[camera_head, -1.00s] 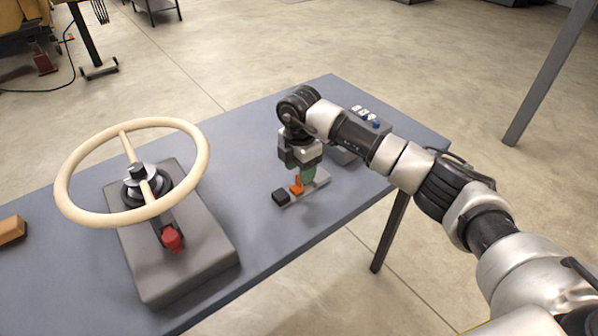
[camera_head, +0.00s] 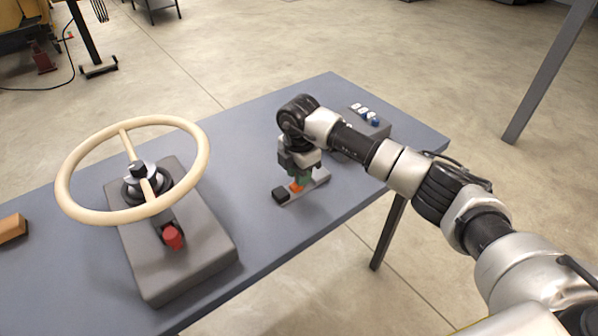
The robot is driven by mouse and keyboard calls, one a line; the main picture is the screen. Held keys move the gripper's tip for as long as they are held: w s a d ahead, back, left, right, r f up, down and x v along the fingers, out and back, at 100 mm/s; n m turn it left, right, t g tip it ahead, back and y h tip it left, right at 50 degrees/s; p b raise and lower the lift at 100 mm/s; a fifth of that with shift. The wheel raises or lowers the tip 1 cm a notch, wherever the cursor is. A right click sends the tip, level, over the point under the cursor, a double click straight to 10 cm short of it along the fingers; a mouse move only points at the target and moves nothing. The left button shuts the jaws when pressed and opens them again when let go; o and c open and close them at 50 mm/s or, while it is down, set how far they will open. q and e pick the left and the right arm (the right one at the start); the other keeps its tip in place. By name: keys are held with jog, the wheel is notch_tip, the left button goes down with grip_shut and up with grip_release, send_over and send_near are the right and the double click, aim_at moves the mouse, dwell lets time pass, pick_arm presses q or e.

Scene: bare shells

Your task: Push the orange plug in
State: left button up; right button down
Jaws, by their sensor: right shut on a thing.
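The orange plug (camera_head: 296,188) is at a small grey strip (camera_head: 315,188) that lies on the blue-grey table and has a black block (camera_head: 281,195) at its near left end. My right gripper (camera_head: 298,179) points down over the strip, its greenish fingers shut on the plug. The fingers hide the plug's upper part, so only a small orange piece shows low down. I cannot tell how deep the plug sits. My left gripper is not in view.
A cream steering wheel (camera_head: 186,128) on a grey base with a red knob (camera_head: 173,237) stands to the left. A grey box with blue and white buttons (camera_head: 375,120) is behind my right arm. An orange-brown block (camera_head: 11,228) lies at the far left.

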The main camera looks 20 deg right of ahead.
jog(key=a, duration=0.1)
jog(key=s+a, duration=0.1)
jog(key=a, duration=0.1)
jog(key=shift+s+a+p, duration=0.1)
jog(key=shift+p, duration=0.25)
jog(key=c, duration=0.9)
grip_release()
jog(key=shift+a, duration=0.1)
jog(key=shift+r, duration=0.5)
notch_tip(320, 180, up, 10)
jog(key=shift+f+b, duration=0.1)
jog(key=shift+b, duration=0.6)
